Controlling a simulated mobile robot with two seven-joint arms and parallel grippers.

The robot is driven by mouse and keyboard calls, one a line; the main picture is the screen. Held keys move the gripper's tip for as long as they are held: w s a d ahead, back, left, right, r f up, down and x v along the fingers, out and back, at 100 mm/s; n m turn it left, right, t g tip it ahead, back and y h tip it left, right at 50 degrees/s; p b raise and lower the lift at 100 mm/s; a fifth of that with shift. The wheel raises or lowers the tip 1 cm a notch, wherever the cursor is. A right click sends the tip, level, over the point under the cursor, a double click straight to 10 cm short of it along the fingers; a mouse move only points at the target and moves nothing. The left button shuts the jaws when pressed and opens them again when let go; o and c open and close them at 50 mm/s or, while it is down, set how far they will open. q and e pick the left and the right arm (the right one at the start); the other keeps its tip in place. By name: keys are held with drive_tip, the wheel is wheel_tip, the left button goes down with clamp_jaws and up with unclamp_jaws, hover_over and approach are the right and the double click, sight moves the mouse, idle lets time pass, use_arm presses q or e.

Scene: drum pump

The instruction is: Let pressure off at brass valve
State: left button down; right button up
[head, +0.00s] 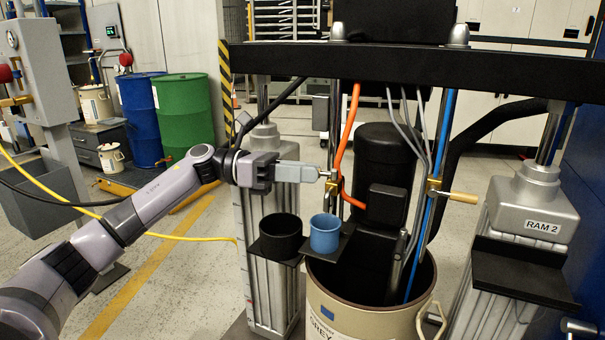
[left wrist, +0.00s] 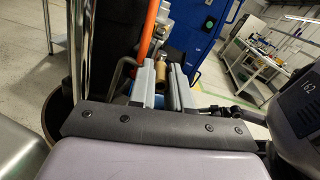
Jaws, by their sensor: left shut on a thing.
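A small brass valve (head: 333,184) sits beside the orange hose on the pump, above the blue cup. My left gripper (head: 318,174) reaches in from the left, and its fingertips are at this valve. It is shut on the valve's handle, which the fingers mostly hide. In the left wrist view the grey fingers (left wrist: 166,84) point away from me, close together. A second brass valve (head: 434,187) with a wooden handle (head: 460,198) sits farther right on the blue line. The blue cup (head: 325,234) stands below the first valve. My right gripper is not in view.
A black cup (head: 281,238) stands left of the blue cup on a small bracket. The cream drum (head: 335,325) is below, with the black pump (head: 385,160) in it. A black crossbeam (head: 400,66) spans above. The orange hose (head: 346,130) hangs close to my fingers.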

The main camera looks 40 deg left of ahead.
use_arm(q)
drive_tip(key=shift+r, duration=0.1)
drive_tip(key=c, duration=1.1)
unclamp_jaws()
drive_tip(key=shift+b+v, duration=0.65)
drive_tip(key=shift+v, duration=2.9)
